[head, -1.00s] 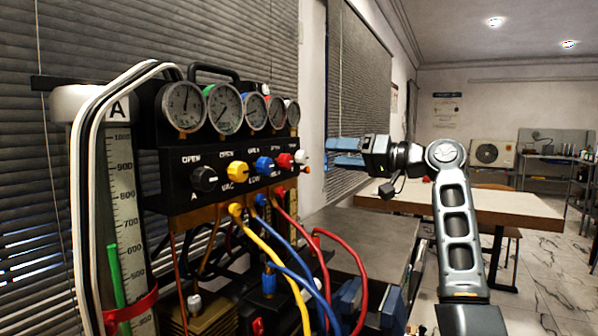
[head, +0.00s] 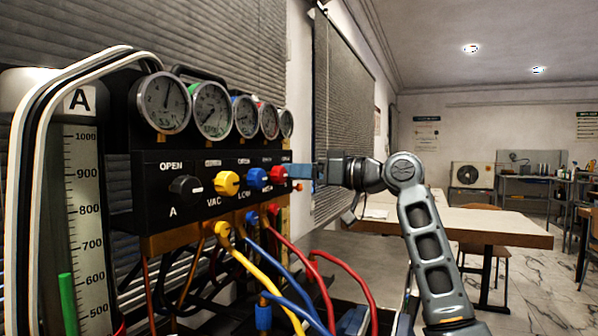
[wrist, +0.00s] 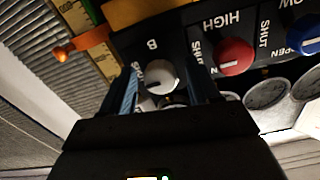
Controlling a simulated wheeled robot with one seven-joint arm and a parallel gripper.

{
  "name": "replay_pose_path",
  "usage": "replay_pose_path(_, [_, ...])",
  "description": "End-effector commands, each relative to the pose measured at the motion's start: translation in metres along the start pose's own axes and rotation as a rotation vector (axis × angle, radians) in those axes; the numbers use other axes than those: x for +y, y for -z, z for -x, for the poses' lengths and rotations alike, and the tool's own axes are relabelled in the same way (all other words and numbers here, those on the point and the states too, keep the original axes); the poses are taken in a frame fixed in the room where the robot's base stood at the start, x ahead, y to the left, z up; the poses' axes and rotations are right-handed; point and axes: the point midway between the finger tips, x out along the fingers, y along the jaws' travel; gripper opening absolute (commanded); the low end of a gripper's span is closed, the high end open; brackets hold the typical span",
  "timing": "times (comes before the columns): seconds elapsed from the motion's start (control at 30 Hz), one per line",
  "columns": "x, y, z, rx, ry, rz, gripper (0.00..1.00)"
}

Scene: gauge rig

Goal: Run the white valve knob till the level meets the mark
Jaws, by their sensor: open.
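The white valve knob (wrist: 162,77), beside the letter B, sits on the black panel between the two blue fingers of my gripper (wrist: 164,88). The fingers are open, one on each side of it; I cannot tell whether they touch it. In the head view my gripper (head: 318,172) is at the panel's right end and hides the white knob. Column A (head: 88,190) shows a green level bar (head: 67,303) with its top near 600. In the wrist view, a yellow scale (wrist: 65,72) with an orange marker (wrist: 82,42) stands beside the knob; its level reading is unclear.
The black (head: 185,189), yellow (head: 227,183), blue (head: 257,178) and red (head: 279,174) knobs line the panel left of my gripper. Gauges stand above. Yellow (head: 262,275) and red (head: 345,280) hoses loop below. A table (head: 490,225) stands behind on the right.

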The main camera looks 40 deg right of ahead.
Motion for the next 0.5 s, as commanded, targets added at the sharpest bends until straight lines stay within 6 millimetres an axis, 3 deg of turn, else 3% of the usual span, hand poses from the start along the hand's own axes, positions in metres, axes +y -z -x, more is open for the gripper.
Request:
replay_pose_path(0.3, [-0.0001, -0.0004, -0.0031, 0.0, 0.0, 0.0, 0.6])
replay_pose_path(0.5, [0.0, -0.0004, -0.0029, 0.0, 0.0, -0.001, 0.41])
